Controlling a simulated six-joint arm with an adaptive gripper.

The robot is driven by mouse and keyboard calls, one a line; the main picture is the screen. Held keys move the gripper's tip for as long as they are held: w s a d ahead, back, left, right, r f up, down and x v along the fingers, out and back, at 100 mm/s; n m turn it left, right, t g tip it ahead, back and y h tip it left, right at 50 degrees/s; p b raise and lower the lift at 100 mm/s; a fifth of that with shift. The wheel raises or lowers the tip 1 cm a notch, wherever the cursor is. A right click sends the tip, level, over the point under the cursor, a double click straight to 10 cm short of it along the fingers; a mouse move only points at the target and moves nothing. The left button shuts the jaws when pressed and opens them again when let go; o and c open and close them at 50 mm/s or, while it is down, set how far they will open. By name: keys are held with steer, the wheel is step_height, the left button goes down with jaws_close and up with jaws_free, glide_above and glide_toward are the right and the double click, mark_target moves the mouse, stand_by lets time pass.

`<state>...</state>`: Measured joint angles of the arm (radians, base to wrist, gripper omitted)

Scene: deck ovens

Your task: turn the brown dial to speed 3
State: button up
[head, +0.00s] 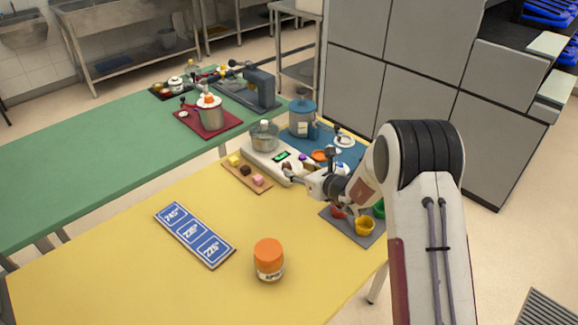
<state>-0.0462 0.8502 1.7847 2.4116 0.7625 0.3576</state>
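A white appliance (262,153) with a small green display (282,156) and a clear pot (264,136) on top stands at the back of the yellow table. A small brown patch (286,167) on its front right end looks like the brown dial, mostly hidden by my gripper. My gripper (289,174) reaches in from the right with its fingertips at that end of the appliance. The fingers are too small to tell whether they are open or shut, or whether they touch the dial. The dial's speed marks cannot be read.
A board with small coloured blocks (258,180) lies just left of the appliance. A grey mat (349,227) with coloured cups is below my wrist. The yellow table's left front is clear.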

mark_target(287, 165)
steer(key=shift+x, duration=3.25)
steer(key=c, duration=1.1)
